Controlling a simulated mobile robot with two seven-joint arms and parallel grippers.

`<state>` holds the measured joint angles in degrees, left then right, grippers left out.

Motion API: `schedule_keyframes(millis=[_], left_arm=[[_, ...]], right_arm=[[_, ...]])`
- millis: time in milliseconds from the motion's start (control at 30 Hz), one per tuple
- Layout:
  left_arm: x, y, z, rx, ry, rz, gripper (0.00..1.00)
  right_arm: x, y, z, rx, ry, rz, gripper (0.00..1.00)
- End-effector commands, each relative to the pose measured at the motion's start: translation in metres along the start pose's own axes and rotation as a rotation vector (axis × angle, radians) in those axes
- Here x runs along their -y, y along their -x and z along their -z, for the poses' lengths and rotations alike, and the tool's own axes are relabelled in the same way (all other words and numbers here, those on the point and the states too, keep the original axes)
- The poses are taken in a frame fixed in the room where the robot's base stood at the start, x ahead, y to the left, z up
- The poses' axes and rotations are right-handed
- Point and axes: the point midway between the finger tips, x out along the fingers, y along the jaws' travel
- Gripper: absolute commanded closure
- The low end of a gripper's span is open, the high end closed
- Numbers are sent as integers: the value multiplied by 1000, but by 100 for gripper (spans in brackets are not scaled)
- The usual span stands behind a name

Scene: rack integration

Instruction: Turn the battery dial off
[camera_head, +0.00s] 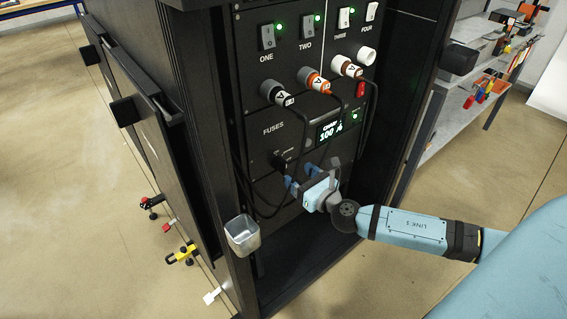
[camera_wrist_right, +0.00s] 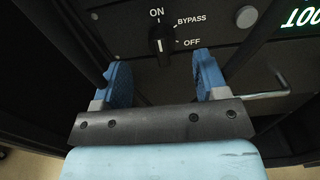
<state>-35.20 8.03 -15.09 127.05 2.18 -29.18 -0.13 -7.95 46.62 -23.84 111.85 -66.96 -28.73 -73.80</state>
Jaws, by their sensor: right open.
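The battery dial (camera_wrist_right: 161,40) is a black knob on a dark panel in the right wrist view. Labels ON, BYPASS and OFF stand around it, with ON above it and OFF to its right. The knob stands nearly upright, in line with ON. My right gripper (camera_wrist_right: 162,66) is open, its blue fingers spread on either side of the dial, with a clear gap to the knob. In the head view, the right gripper (camera_head: 300,180) is in front of the lower panel, and the dial (camera_head: 279,160) shows small and dark just beyond it. My left gripper is out of view.
The black rack holds switches (camera_head: 307,30) and cable plugs (camera_head: 313,80) above, with black cables hanging close beside my gripper. A lit display (camera_head: 329,130) reads 100 %. A metal cup (camera_head: 242,236) is at the rack's front post. A metal handle (camera_wrist_right: 264,95) is right of the fingers.

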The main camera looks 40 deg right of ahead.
Motion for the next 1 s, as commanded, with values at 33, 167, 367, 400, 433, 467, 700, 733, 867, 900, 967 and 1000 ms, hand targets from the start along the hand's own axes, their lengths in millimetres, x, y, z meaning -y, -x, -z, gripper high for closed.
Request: schedule_keyframes(millis=[33,167,367,400,433,467,700,733,867,900,967,1000], left_arm=[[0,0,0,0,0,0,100],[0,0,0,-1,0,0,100],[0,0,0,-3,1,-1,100],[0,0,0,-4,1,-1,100],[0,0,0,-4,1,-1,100],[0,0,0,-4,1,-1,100],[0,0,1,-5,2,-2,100],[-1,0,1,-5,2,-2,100],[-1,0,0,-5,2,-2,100],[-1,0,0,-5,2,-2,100],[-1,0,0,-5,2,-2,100],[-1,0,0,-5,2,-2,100]], right_arm=[[0,-11,-1,4,0,0,33],[0,-34,0,3,-1,1,33],[0,-60,0,1,-2,0,33],[0,-64,0,0,-1,0,33],[0,-65,1,0,-1,-1,33],[0,-67,1,-1,-1,-1,33],[0,-70,0,-1,-1,-1,33],[0,-70,0,-1,-1,-1,33],[0,-70,0,-1,-1,-1,45],[0,-70,0,-1,-1,-1,54],[0,-70,0,-1,-1,-1,68],[0,-70,0,-1,-1,-1,77]])
